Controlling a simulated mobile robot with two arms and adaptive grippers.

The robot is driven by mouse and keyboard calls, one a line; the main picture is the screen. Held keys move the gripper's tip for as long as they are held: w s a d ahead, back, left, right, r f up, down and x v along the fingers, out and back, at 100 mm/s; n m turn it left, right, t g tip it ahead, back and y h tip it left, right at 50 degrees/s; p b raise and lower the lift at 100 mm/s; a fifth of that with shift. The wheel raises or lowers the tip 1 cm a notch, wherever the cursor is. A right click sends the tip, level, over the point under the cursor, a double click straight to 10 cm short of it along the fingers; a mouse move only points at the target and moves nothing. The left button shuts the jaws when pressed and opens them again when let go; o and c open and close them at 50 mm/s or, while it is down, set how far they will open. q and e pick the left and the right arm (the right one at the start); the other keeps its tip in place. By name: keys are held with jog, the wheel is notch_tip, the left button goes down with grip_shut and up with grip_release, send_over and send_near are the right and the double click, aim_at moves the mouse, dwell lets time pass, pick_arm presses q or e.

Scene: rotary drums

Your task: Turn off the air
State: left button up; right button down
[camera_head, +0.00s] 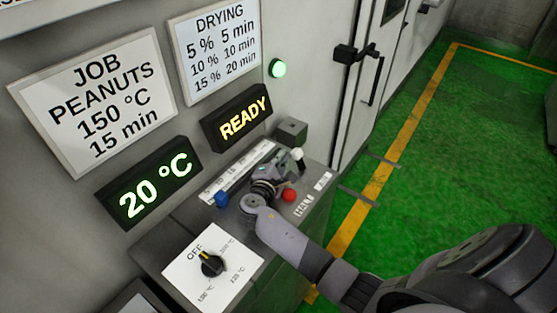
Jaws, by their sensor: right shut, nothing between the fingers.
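A control console juts from the grey machine wall. My right gripper (280,170) is shut and empty, over the console's far part. It is close to a white-topped knob or lever (298,155); I cannot tell whether they touch. A blue knob (222,199) is left of the gripper and a red button (289,195) is just in front of it. A black rotary dial (211,264) on a white plate with OFF and temperature marks is nearer, pointing roughly toward OFF. No control is readable as the air control; the gripper hides part of the panel. My left gripper is out of view.
A display reads READY (237,118) and another reads 20 °C (152,183). Job and drying signs hang above. A grey box (291,131) stands at the console's back. Green floor (470,150) is open at right.

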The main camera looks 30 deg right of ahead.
aim_at(294, 157)
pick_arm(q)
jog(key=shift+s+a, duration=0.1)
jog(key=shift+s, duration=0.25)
